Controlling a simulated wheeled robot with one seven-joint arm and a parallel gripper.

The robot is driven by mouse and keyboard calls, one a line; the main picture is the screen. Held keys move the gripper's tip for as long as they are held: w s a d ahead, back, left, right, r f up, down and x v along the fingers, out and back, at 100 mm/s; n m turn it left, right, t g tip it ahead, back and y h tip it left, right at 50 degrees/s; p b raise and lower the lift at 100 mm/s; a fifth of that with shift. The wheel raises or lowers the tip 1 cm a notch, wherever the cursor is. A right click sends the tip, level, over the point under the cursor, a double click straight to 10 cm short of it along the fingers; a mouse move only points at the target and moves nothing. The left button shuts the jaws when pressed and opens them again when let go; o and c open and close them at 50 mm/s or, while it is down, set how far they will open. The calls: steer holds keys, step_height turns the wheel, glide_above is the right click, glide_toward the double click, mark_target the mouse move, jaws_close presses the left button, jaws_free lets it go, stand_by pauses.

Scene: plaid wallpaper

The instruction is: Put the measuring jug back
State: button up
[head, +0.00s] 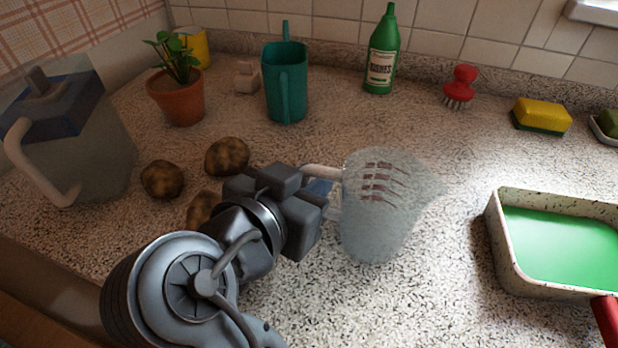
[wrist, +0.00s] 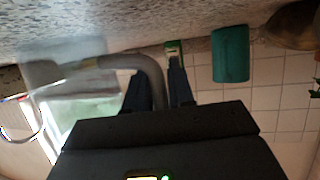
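The measuring jug (head: 385,220) is clear and frosted, with dark red marks and a pale handle. It stands about upright over the middle of the counter; I cannot tell whether its base touches the surface. My gripper (head: 322,190) reaches it from the left, at the handle side. In the wrist view, which is upside down, the jug (wrist: 85,110) is at the left and its grey handle runs between the fingers of my gripper (wrist: 160,85). Both fingers appear close against the handle. In the head view the fingertips are mostly hidden.
Several potatoes (head: 227,156), a potted plant (head: 178,97) and a lidded container (head: 70,130) are at left. A teal jug (head: 286,85), green bottle (head: 381,55), red brush (head: 459,87) and sponge (head: 541,115) line the back. A pan (head: 510,245) of green liquid is right.

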steer(key=o, duration=0.3)
steer(key=shift+o, duration=0.2)
steer(key=shift+r, duration=0.2)
steer(key=v, duration=1.2)
